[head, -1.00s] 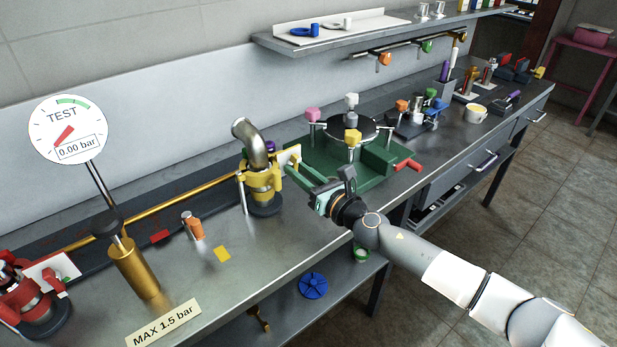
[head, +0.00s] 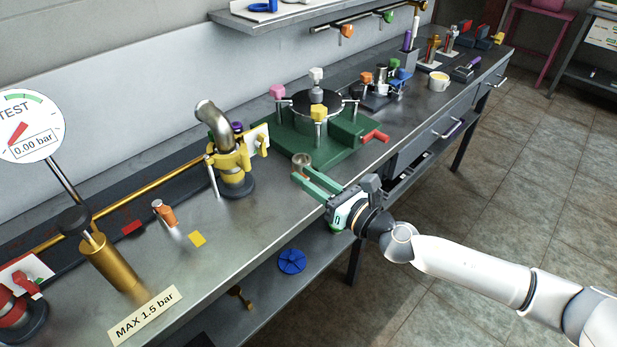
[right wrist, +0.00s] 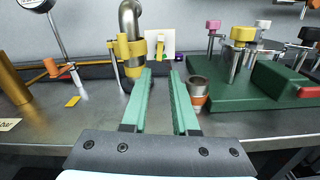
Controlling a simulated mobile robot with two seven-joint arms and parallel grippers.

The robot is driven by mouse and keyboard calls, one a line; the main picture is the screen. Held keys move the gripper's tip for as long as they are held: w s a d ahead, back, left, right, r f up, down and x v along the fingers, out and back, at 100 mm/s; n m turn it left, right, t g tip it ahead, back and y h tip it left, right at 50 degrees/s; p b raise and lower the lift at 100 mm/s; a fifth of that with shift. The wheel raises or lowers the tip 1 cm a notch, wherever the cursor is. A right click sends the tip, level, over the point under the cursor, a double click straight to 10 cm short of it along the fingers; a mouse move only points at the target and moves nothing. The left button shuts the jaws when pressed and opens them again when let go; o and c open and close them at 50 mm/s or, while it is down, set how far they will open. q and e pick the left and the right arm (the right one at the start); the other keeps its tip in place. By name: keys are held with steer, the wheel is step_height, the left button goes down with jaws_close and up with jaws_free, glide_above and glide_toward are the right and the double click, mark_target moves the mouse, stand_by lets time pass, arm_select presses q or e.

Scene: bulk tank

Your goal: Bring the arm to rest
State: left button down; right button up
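My right gripper (head: 312,187) has long green fingers. It is over the bench's front part, with its fingers pointing back towards the bench. In the right wrist view the fingers (right wrist: 164,85) stand apart with nothing between them. A bent metal pipe (head: 213,122) with a yellow clamp (head: 230,160) stands upright ahead of the gripper, apart from it. A small metal cup (head: 302,161) is close by the fingertips; in the right wrist view the cup (right wrist: 198,92) has an orange band and is just right of the right finger, outside the gap. My left gripper is not in view.
The green fixture (head: 330,143) with coloured knobs and a red handle (head: 375,136) is behind the gripper's right side. A gauge (head: 30,125) reads 0.00 bar. The bench front (head: 215,250) is mostly bare. Open floor (head: 500,210) lies to the right.

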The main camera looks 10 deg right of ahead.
stand_by(0.4)
steer(key=s+d+f+m+g+h, duration=0.1)
steer(key=s+d+f+m+h, duration=0.35)
steer(key=m, duration=0.95)
steer(key=s+d+f+m+g+h, duration=0.1)
steer(key=s+d+f+m+h, duration=0.4)
steer(key=m, duration=0.9)
steer(key=s+d+f+m+g, duration=0.1)
steer(key=s+f+m+g, duration=0.2)
steer(key=s, duration=0.4)
steer(key=s+d+f+m+g, duration=0.1)
steer(key=s+f+m+g, duration=0.15)
steer(key=s+m, duration=0.35)
steer(key=s+d+f+m+g, duration=0.1)
steer(key=s+f+m+g, duration=0.2)
steer(key=s, duration=0.5)
steer(key=w+a+f+t+y+p, duration=0.1)
steer(key=w+a+f+t+p, duration=0.3)
steer(key=f+t+p, duration=0.1)
steer(key=shift+w, duration=0.4)
